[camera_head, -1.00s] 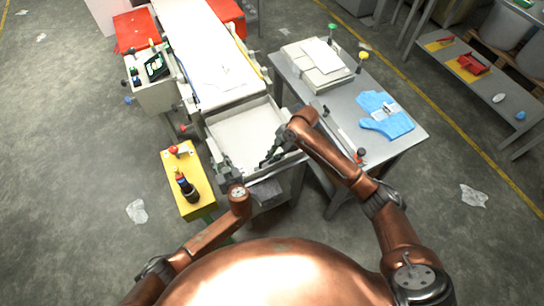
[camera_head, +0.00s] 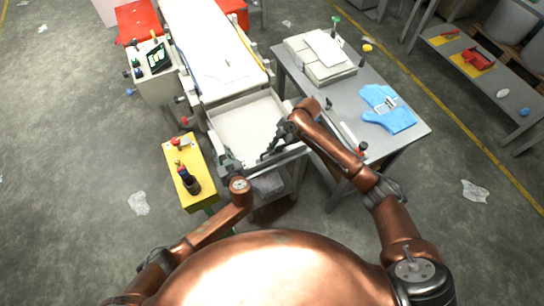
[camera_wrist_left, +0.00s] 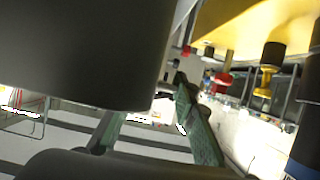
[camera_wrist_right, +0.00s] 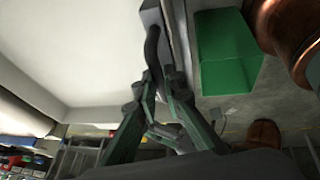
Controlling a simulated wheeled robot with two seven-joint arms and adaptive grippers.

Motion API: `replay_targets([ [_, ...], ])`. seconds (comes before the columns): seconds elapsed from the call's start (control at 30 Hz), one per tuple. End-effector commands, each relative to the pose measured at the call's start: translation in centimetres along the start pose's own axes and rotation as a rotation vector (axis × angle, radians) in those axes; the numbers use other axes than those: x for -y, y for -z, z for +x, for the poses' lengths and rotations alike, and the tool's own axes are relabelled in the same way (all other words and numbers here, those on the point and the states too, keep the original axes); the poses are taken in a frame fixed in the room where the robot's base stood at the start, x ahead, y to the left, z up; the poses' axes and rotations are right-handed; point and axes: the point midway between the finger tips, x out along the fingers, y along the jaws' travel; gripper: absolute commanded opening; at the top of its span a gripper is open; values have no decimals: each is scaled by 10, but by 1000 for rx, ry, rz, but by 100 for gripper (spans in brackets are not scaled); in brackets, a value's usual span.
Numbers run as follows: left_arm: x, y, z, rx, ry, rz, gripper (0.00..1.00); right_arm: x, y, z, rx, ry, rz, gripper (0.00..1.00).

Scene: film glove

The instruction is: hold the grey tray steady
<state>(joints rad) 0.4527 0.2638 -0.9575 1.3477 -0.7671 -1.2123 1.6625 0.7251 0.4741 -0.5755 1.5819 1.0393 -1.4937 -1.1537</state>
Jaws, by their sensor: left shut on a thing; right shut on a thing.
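The grey tray (camera_head: 243,122) is a shallow, pale, empty box at the near end of the white film table. My left gripper (camera_head: 229,163) is at its near left corner, shut on a part of it; my arm and wrist hide most of that contact. My right gripper (camera_head: 270,150) is at its near side, right of my left one. In the right wrist view, the green-padded fingers (camera_wrist_right: 160,95) are shut on a dark handle (camera_wrist_right: 153,45) at the tray's edge, and the tray's pale surface (camera_wrist_right: 75,45) fills the left.
A yellow stand (camera_head: 203,153) with a dark bottle (camera_head: 190,183) is close on the left. A grey table (camera_head: 350,105) with a blue glove (camera_head: 388,112) and a pale stack (camera_head: 318,60) stands close on the right. Open floor lies further left.

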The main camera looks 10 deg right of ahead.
Motion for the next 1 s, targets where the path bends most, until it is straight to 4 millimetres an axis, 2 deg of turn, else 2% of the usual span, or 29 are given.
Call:
replay_targets([
  [1.0, 1, 0, 0, -1, 1, 2, 0, -16, -1, 2, 1, -5, -2, 0],
])
